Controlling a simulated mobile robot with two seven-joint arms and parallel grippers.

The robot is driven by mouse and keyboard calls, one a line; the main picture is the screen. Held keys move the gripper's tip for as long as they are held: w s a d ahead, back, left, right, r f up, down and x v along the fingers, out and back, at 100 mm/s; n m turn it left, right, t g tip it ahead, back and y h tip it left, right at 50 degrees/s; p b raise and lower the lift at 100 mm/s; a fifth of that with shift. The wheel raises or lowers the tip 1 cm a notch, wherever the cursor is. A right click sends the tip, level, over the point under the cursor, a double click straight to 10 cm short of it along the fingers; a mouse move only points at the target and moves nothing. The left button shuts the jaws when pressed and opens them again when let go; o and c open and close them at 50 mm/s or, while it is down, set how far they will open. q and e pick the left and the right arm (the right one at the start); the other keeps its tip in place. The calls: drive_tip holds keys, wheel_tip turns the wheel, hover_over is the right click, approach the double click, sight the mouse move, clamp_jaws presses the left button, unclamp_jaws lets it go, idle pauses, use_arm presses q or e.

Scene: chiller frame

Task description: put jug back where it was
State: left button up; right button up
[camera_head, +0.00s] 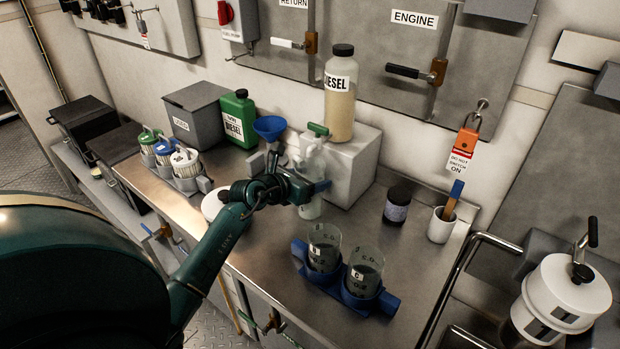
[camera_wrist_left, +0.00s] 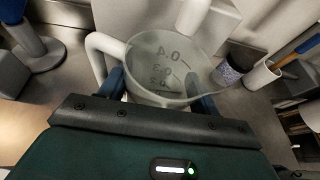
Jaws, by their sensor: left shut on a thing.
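A translucent jug with graduation marks (camera_wrist_left: 160,65) is between the fingers of my left gripper (camera_wrist_left: 163,92). Its white handle points left in the wrist view. In the head view my left gripper (camera_head: 308,188) hides much of the jug, and its pale lower part (camera_head: 311,208) shows below the fingers, close to the worktop. The jug is in front of a white block (camera_head: 348,180), under or near a green-handled tap (camera_head: 318,130). I cannot tell whether its base touches the worktop. My right gripper is out of view.
A blue holder (camera_head: 380,302) with two clear beakers (camera_head: 365,268) stands in front. A diesel bottle (camera_head: 340,95) stands on the block. A dark jar (camera_head: 397,205) and a brush cup (camera_head: 440,226) are right. Green can (camera_head: 238,120), blue funnel (camera_head: 270,128) and lidded pots (camera_head: 185,160) are left.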

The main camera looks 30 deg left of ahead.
use_arm(q)
drive_tip(key=o, duration=0.9)
drive_tip(key=shift+o, duration=0.9)
drive_tip(key=shift+s+r, duration=0.1)
drive_tip(key=v, duration=1.1)
drive_tip(key=shift+s, duration=0.4)
drive_tip(key=shift+r, duration=0.15)
